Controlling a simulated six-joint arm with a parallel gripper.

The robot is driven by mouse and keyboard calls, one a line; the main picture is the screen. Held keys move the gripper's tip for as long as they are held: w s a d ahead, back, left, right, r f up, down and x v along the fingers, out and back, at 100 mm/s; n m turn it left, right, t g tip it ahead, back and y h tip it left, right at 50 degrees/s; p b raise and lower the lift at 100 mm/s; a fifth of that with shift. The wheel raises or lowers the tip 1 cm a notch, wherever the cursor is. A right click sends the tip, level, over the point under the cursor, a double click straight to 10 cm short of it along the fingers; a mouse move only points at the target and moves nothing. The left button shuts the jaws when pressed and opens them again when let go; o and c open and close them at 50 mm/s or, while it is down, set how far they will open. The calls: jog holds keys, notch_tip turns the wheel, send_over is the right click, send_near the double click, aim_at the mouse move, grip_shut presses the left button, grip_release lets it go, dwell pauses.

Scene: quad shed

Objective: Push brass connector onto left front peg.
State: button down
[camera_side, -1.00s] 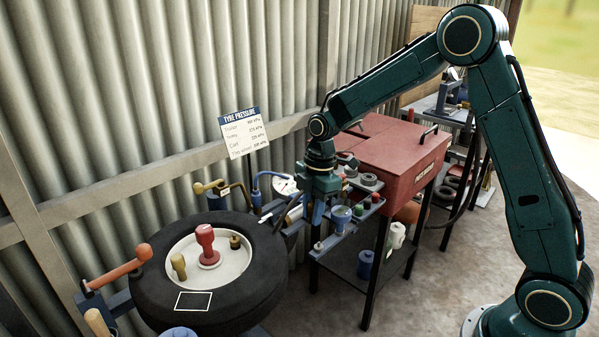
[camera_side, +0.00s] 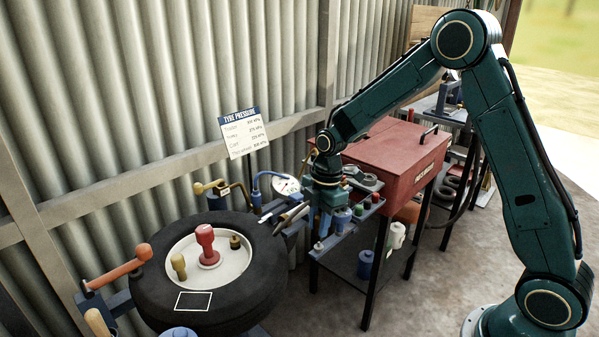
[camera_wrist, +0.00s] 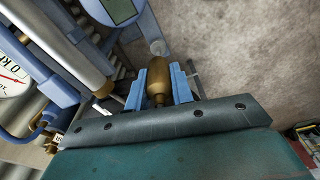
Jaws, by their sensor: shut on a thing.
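My gripper (camera_wrist: 158,88) has its two blue fingers closed around a brass connector (camera_wrist: 158,80), a rounded brass piece between them in the wrist view. In the side view my gripper (camera_side: 325,218) is over the left part of the blue tool tray, and the connector cannot be made out there. A small round silver peg end (camera_wrist: 159,47) on the blue frame lies just beyond the connector in the wrist view, apart from it. I cannot tell whether this is the left front peg.
A pressure gauge (camera_side: 286,186) and pump cylinder (camera_wrist: 65,45) are close to my gripper's left.

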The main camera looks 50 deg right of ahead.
jog(key=shift+f, duration=1.55)
jog(key=shift+f, duration=0.6)
dwell(0.6)
jog(key=c, duration=1.5)
grip_release()
jog(key=shift+s+d+r, duration=0.1)
jog(key=shift+d+r, duration=0.1)
jog(key=shift+r, duration=1.55)
jog(key=shift+w+d+r, duration=0.1)
jog(key=shift+d+r, duration=0.15)
jog(key=shift+r, duration=1.45)
jog(key=shift+s+d+r, duration=0.1)
jog(key=shift+d+r, duration=0.1)
jog(key=shift+r, duration=1.85)
